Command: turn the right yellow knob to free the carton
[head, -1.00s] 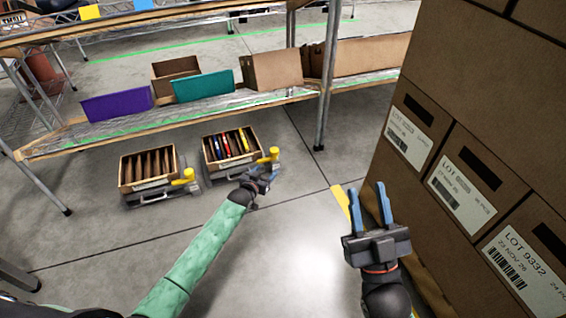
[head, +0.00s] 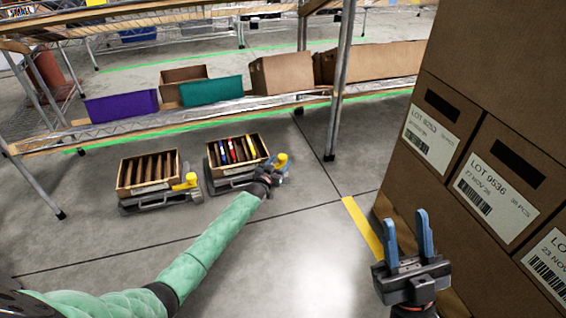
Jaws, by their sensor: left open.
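The right yellow knob (head: 282,160) stands at the right end of the right tilted stand. That stand holds the right carton (head: 211,158), which has several coloured items in it. My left gripper (head: 277,179) is at the knob's lower side, with the arm reaching in from the left. Its fingers are small and partly hidden, and I cannot tell if they touch the knob. The left carton (head: 122,177) sits on its own stand with a second yellow knob (head: 191,179). My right gripper (head: 409,240) is open and empty, fingers pointing up, in front of the stacked boxes.
A wire shelf (head: 215,118) with a purple bin (head: 122,107), a teal bin (head: 210,92) and brown boxes stands behind the cartons. Stacked labelled boxes (head: 450,85) fill the right side. The floor between has a yellow stripe (head: 362,228) and is otherwise clear.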

